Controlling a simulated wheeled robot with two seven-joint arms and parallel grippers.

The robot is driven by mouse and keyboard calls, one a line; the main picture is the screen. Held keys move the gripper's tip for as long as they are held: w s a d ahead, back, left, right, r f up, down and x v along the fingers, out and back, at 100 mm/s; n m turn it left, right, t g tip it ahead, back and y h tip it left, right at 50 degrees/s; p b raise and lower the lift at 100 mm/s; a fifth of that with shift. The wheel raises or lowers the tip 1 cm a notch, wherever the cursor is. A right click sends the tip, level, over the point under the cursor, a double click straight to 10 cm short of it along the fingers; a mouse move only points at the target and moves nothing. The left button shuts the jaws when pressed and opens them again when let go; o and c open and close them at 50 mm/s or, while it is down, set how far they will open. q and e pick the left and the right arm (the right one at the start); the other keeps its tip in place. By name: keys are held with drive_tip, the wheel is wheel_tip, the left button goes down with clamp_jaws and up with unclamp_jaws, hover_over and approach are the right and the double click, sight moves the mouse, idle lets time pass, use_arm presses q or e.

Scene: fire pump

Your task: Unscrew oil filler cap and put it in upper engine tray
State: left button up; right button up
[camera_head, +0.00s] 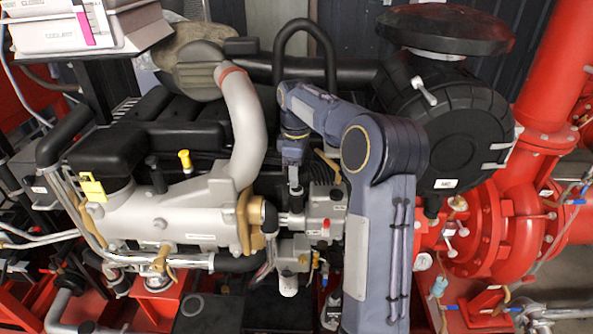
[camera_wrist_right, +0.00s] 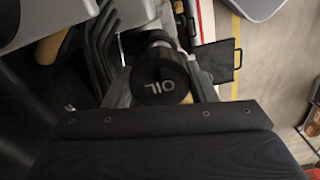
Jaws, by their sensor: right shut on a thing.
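The oil filler cap (camera_wrist_right: 161,78) is a round black cap with "OIL" on its face, in the middle of the right wrist view. My right gripper (camera_head: 295,187) points down over the engine, right of the thick grey pipe. Its fingers (camera_wrist_right: 160,92) are shut on the cap, with a finger on each side. In the head view the cap is too small and hidden to make out. I cannot tell whether it still sits on its filler neck. I cannot make out the upper engine tray for certain. My left gripper is not in view.
The grey pipe (camera_head: 246,125) rises close left of my right gripper. A black hose loop (camera_head: 305,28) stands behind it, and a large black round housing (camera_head: 452,120) is to the right. Red pump parts (camera_head: 510,230) fill the far right. Boxes (camera_head: 85,25) stand at upper left.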

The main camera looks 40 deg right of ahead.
drive_tip(key=shift+s+a+r+b, duration=0.3)
drive_tip(key=shift+s+a+b, duration=0.2)
drive_tip(key=shift+s+a, duration=0.35)
drive_tip(key=s+a, duration=0.1)
drive_tip(key=s, duration=0.1)
drive_tip(key=s+a+r+b, duration=0.1)
drive_tip(key=shift+s+a+r, duration=0.2)
drive_tip(key=shift+s+a, duration=0.15)
drive_tip(key=shift+a, duration=0.05)
drive_tip(key=shift+f, duration=0.1)
